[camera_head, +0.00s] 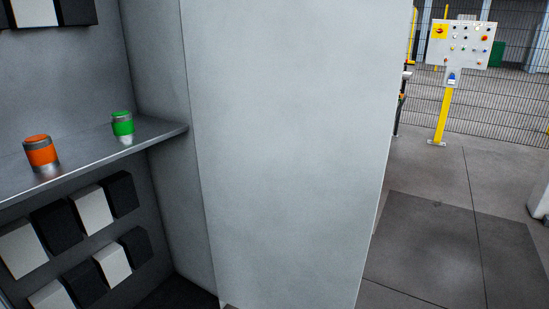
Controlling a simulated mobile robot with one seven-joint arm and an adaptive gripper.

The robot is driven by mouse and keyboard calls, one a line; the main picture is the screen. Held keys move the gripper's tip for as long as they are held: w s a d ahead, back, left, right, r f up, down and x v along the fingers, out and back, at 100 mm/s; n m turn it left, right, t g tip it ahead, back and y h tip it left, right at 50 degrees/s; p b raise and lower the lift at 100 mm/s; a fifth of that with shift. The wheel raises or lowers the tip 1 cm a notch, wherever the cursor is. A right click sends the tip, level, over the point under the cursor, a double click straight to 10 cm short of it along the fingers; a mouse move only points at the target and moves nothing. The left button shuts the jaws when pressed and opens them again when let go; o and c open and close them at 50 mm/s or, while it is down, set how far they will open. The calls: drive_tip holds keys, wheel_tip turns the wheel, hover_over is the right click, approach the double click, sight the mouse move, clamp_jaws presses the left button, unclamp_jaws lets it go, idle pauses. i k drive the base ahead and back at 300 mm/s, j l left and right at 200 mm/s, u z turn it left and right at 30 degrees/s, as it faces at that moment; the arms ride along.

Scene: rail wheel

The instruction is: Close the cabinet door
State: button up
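The cabinet door (290,150) is a large plain light-grey panel filling the middle of the view. It stands open, and its right edge ends before the open floor. The open cabinet is on the left, with its grey side wall (160,70) meeting the door's left side. Inside is a metal shelf (90,155) bearing an orange-topped cylinder (41,151) and a green-topped cylinder (123,123). No handle shows on the visible door face. My gripper is not in view.
Black and white blocks (92,210) line the cabinet's back below the shelf. Right of the door is clear grey floor (420,170) with a darker square patch (445,245). Farther back are a control panel (461,43) on a yellow post (442,115) and a wire-mesh fence (515,105).

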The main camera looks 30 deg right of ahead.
sight(294, 103)
drive_tip(key=k+u, duration=0.1)
drive_tip(key=u, duration=1.15)
drive_tip(key=k+l+u, duration=0.1)
drive_tip(key=l, duration=0.25)
drive_tip(key=k+l+u, duration=0.15)
drive_tip(key=l, duration=0.2)
drive_tip(key=l+u, duration=0.1)
drive_tip(key=l, duration=0.25)
drive_tip(key=k+l, duration=0.15)
drive_tip(key=l, duration=0.25)
drive_tip(key=k+l, duration=0.15)
drive_tip(key=l, duration=0.3)
drive_tip(key=k+l, duration=0.15)
drive_tip(key=l, duration=0.25)
drive_tip(key=k+l, duration=0.15)
drive_tip(key=l, duration=0.3)
drive_tip(key=k+l, duration=0.15)
drive_tip(key=l, duration=0.25)
drive_tip(key=k+l, duration=0.15)
drive_tip(key=l, duration=0.3)
drive_tip(key=k+l, duration=0.15)
drive_tip(key=l, duration=0.25)
drive_tip(key=k+l, duration=0.15)
drive_tip(key=l, duration=0.3)
drive_tip(key=k+l+z, duration=0.25)
drive_tip(key=l+z, duration=0.2)
